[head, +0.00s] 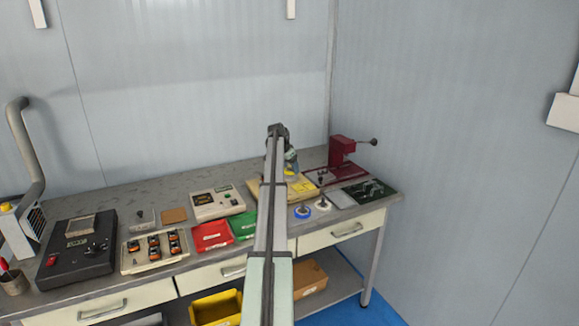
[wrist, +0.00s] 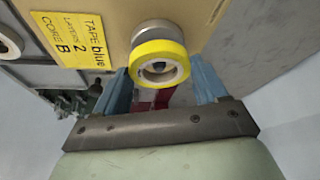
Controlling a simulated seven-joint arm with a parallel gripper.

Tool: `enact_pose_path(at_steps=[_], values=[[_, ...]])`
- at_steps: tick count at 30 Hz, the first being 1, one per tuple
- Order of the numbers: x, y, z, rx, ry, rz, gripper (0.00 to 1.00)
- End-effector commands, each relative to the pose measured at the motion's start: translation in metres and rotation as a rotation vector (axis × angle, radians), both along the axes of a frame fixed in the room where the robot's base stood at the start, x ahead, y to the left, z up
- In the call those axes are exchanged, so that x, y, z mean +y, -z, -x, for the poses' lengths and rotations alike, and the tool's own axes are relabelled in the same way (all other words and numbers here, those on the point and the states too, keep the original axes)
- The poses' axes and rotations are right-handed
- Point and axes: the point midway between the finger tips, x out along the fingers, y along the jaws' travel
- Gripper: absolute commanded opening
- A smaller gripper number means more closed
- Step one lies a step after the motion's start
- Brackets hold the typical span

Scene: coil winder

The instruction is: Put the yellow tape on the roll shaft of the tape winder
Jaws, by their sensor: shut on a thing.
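The yellow tape (wrist: 158,53) is a roll with a pale core and a dark centre hole. In the wrist view it sits between the two blue fingers of my gripper (wrist: 161,72), which is shut on it. A pale grey round part (wrist: 151,28) shows just beyond the roll; I cannot tell whether it is a shaft or whether the tape is around it. In the head view my gripper (head: 291,165) and the yellow tape (head: 290,172) are over the beige board, partly hidden by my arm. The roll shaft cannot be made out clearly.
The beige board (head: 303,189) carries a yellow printed card (wrist: 72,38). A dark red machine with a crank (head: 342,152) stands behind it at right. A blue roll (head: 302,212) and a white roll (head: 322,204) lie in front. Red (head: 211,236) and green (head: 243,224) trays are left.

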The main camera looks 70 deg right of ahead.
Motion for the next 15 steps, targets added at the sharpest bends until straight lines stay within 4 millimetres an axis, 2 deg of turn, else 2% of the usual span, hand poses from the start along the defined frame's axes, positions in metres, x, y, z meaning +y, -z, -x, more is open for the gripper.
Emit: enact_pose_path(at_steps=[15], values=[[0.0,0.012,0.0,0.0,0.0,0.0,0.42]])
